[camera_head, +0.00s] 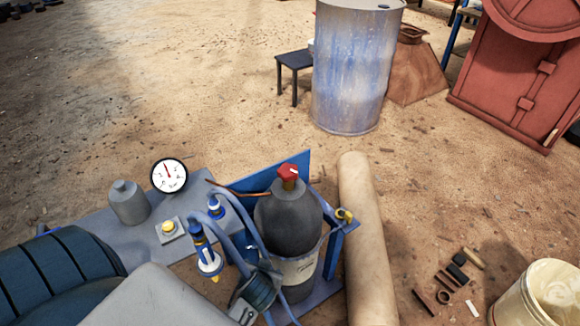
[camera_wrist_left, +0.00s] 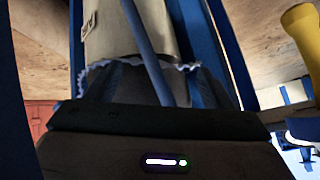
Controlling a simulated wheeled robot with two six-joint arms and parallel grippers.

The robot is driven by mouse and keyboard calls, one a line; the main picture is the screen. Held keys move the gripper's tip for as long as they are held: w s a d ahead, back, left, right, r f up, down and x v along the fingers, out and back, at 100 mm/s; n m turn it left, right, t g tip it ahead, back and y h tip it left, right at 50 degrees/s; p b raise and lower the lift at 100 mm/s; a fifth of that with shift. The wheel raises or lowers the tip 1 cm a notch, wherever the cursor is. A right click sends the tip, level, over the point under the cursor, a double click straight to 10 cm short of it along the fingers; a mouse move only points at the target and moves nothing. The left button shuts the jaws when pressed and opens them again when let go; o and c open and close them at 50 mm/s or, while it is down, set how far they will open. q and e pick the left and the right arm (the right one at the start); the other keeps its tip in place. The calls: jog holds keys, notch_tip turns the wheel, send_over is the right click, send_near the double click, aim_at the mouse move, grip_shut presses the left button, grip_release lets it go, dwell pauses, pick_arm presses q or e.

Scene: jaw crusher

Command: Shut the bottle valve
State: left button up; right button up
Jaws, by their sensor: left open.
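The dark grey gas bottle (camera_head: 288,224) stands upright in a blue frame. Its red valve handwheel (camera_head: 288,171) sits on a brass neck on top, with nothing touching it in the head view. I cannot tell from its look whether the valve is open or shut. The bottle's pale label (camera_wrist_left: 130,30) fills the top of the left wrist view. The dark body of my left gripper (camera_wrist_left: 160,128) crosses the lower part of that view, close to the bottle and well below the handwheel. It is open, and its fingertips are not clearly seen. My right gripper is not in view.
A pressure gauge (camera_head: 169,176) and blue hoses (camera_head: 244,225) are left of the bottle. A thick tan roll (camera_head: 366,240) lies close to its right. A blue-white drum (camera_head: 352,70) stands behind. Small loose pieces (camera_head: 458,270) and a bucket (camera_head: 540,295) are at lower right.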

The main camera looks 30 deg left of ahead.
pick_arm(q)
jog(key=w+a+r+n+t+y, duration=0.1)
jog(key=w+r+n+t+y, duration=0.2)
jog(key=w+r, duration=0.45)
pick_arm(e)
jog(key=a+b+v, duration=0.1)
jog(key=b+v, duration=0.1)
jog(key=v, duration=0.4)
pick_arm(q)
jog(key=n+t+y, duration=0.1)
jog(key=t+y, duration=0.1)
jog(key=t, duration=0.3)
send_near(288, 168)
jog(key=shift+w+a+f, duration=0.15)
jog(key=shift+w+f, duration=0.3)
jog(key=shift+f, duration=0.15)
jog(key=shift+w+a+r+p, duration=0.1)
jog(key=shift+w+a+p, duration=0.1)
jog(key=shift+w+p, duration=0.15)
jog(key=p+x, duration=0.2)
jog(key=x, duration=0.7)
jog(key=shift+w+a, duration=0.15)
jog(key=shift+a, duration=0.15)
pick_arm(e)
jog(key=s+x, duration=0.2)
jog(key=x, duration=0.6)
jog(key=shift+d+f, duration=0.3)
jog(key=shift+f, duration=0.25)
pick_arm(q)
jog(key=c, duration=1)
